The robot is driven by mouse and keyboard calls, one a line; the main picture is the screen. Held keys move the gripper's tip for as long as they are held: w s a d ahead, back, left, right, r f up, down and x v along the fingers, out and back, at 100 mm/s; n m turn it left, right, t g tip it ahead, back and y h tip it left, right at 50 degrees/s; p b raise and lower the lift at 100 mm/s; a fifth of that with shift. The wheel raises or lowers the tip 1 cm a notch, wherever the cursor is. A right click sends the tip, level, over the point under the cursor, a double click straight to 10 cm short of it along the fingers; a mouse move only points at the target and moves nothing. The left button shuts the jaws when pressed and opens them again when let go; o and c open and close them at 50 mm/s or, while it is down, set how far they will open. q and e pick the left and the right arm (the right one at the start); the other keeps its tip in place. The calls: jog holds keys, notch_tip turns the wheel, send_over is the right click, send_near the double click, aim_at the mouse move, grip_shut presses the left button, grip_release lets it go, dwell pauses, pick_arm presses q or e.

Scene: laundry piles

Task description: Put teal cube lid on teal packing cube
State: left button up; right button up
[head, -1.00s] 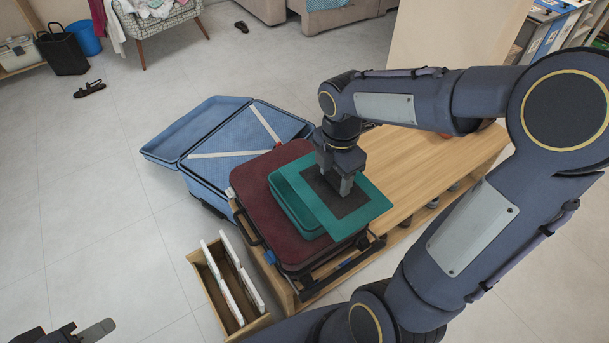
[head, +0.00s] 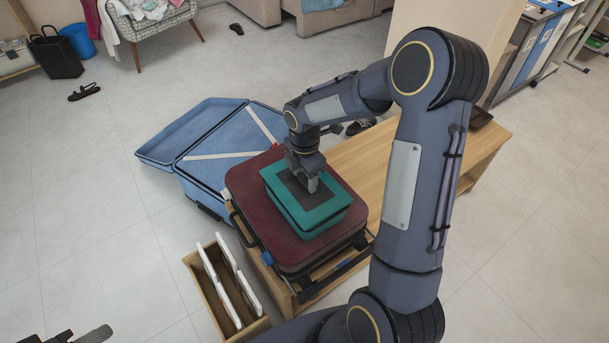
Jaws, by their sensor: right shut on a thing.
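The teal cube lid (head: 325,205) is a flat teal panel with a dark grey middle. It lies over the teal packing cube (head: 327,223), its edges close to lined up with the cube's. Whether it rests fully on the cube I cannot tell. The cube sits on the closed maroon suitcase (head: 258,198). My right gripper (head: 304,186) points down and is shut on the lid at its dark middle, partly hiding it. Only a piece of my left gripper (head: 88,337) shows at the bottom left edge; its jaws are cut off.
The maroon suitcase lies on a wooden bench (head: 380,160). An open blue suitcase (head: 205,135) lies behind it to the left. A wooden box (head: 212,296) with white panels stands in front.

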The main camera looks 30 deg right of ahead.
aim_at(304, 179)
jog(key=shift+f+b, duration=0.4)
jog(key=shift+f, duration=0.2)
jog(key=o, duration=0.9)
jog(key=shift+o, duration=0.2)
jog(key=shift+r, duration=0.15)
jog(key=shift+r+p, duration=0.35)
jog(key=shift+r, duration=0.05)
notch_tip(304, 179, up, 11)
jog(key=p, duration=0.2)
jog(key=s+a+r+m+t+y, duration=0.1)
jog(key=s+a+r+m+t, duration=0.1)
jog(key=s+r+m, duration=0.7)
jog(key=s+a+f+m+t+y, duration=0.1)
jog(key=s+a+m, duration=0.1)
jog(key=s+m, duration=0.3)
jog(key=s+a+f+m+t+y, duration=0.1)
jog(key=s+a+m+t, duration=0.1)
jog(key=s+m, duration=0.4)
jog(key=shift+s+a+f+m+t+y, duration=0.35)
jog(key=shift+s+a, duration=0.35)
jog(key=shift+s, duration=0.4)
